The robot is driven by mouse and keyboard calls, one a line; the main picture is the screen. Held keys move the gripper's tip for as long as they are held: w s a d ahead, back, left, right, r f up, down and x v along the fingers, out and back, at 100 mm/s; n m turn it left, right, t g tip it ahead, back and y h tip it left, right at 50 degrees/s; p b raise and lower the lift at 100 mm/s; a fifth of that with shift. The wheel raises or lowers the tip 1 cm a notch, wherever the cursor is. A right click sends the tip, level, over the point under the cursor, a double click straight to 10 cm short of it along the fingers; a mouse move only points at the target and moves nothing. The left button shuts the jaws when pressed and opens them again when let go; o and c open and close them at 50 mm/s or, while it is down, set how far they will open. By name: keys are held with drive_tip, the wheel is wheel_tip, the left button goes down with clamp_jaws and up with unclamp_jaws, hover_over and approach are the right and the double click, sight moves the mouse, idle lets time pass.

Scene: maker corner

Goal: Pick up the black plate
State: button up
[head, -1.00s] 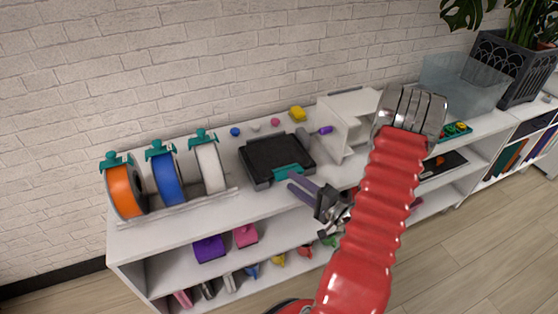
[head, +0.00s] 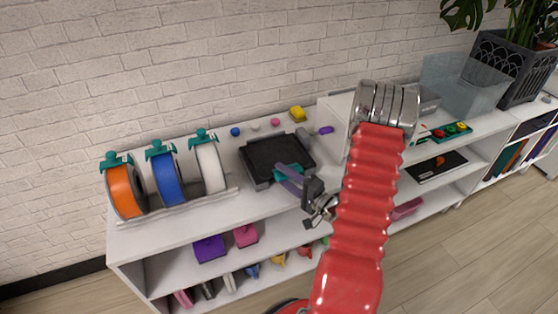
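The black plate (head: 272,152) is a dark square on a dark grey base on the white shelf top, with a teal part at its front right corner (head: 284,171). My gripper (head: 280,176) is at that front right corner, its two purple-grey fingers pointing left toward the plate. The fingers look apart, with nothing clearly held between them. They partly cover the teal part, and I cannot tell whether they touch it.
Orange (head: 124,192), blue (head: 165,180) and white (head: 209,167) spools stand left of the plate. A white box (head: 338,112) stands behind my arm. Small coloured pieces lie behind the plate. A clear bin (head: 460,85) is farther right.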

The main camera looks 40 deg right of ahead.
drive_tip(key=shift+c, duration=0.3)
clamp_jaws()
idle(0.4)
drive_tip(key=shift+r, duration=5)
